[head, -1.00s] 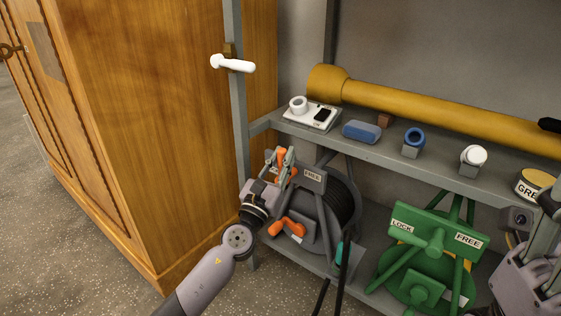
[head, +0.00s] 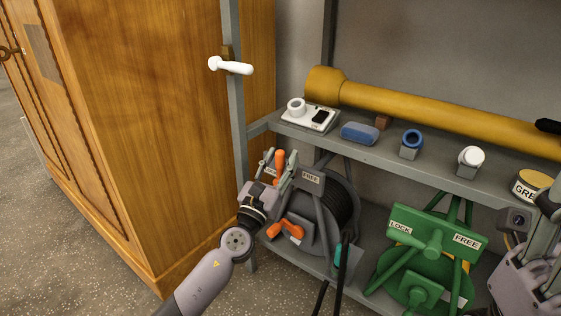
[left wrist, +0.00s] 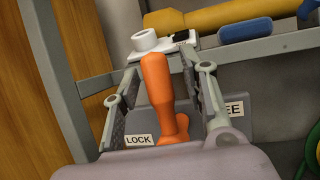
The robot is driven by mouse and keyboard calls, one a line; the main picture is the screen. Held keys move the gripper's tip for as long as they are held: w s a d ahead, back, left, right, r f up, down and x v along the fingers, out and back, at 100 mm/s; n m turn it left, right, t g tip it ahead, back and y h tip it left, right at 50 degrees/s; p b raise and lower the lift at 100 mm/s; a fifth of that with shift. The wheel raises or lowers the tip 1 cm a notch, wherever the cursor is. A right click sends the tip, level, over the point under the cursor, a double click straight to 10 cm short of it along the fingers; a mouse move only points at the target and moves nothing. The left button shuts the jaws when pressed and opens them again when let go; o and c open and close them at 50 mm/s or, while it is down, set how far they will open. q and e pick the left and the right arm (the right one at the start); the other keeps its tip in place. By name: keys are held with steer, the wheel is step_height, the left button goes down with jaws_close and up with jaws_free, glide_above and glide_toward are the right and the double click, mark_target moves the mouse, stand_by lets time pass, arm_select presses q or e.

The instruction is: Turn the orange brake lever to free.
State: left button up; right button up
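The orange brake lever (head: 279,165) stands on the front of the grey hose reel's (head: 307,228) mount, below the shelf. In the left wrist view the lever (left wrist: 158,88) points up, between the LOCK label (left wrist: 139,140) on its left and the partly covered FREE label (left wrist: 234,108) on its right. My left gripper (head: 277,167) is around the lever. Its fingers (left wrist: 166,92) are spread on either side, with gaps visible both sides. My right gripper (head: 548,210) shows only in part at the right edge; its fingertips are unclear.
A second orange handle (head: 286,230) sits lower on the reel. A green reel (head: 435,240) with LOCK and FREE labels stands to the right. The shelf (head: 350,147) above holds a yellow tube (head: 430,105) and small items. A wooden cabinet (head: 165,120) stands at left.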

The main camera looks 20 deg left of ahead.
arm_select(q)
steer(key=v, duration=1.2)
